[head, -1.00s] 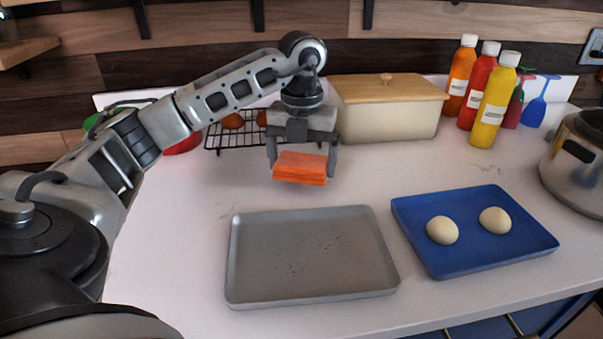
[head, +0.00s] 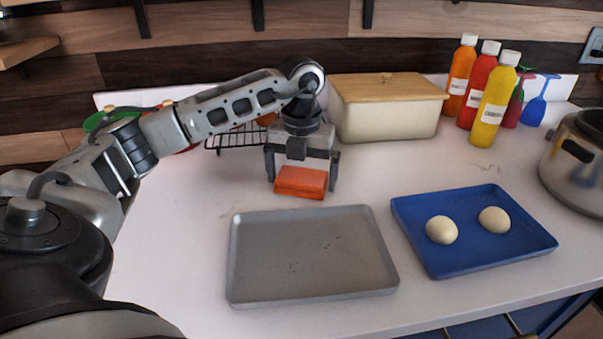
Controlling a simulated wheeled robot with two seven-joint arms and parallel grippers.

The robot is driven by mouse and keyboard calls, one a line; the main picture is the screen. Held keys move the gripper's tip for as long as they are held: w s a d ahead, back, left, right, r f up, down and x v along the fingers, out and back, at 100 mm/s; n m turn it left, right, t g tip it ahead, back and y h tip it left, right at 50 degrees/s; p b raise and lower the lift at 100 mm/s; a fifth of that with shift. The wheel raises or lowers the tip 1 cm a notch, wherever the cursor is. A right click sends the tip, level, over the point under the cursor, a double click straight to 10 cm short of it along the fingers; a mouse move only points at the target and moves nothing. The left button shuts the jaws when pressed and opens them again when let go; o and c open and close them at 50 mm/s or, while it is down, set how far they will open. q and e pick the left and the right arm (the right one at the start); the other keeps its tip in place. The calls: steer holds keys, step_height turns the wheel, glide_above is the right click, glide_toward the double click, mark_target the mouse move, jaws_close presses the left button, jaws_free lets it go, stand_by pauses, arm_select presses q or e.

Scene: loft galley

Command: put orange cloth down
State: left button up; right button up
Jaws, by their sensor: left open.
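The orange cloth (head: 301,183) is a folded, flat block on the white counter, just behind the grey tray. My left gripper (head: 302,182) is over it from above and behind, with its fingers spread at the cloth's left and right sides. The gripper is open, and the cloth appears to rest on the counter between the fingers. The cloth's back part is hidden under the gripper. My right gripper is not in view.
The grey tray (head: 312,255) is empty apart from dark specks. A blue tray (head: 468,261) holds two dough balls. Behind stand a cream bin (head: 389,118) with a wooden lid, a wire rack (head: 235,139) and several bottles. A pot (head: 577,165) is at right.

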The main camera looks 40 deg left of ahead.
mark_target(301, 176)
arm_select(q)
step_height(301, 176, up, 12)
steer(key=p, duration=0.1)
stand_by(0.8)
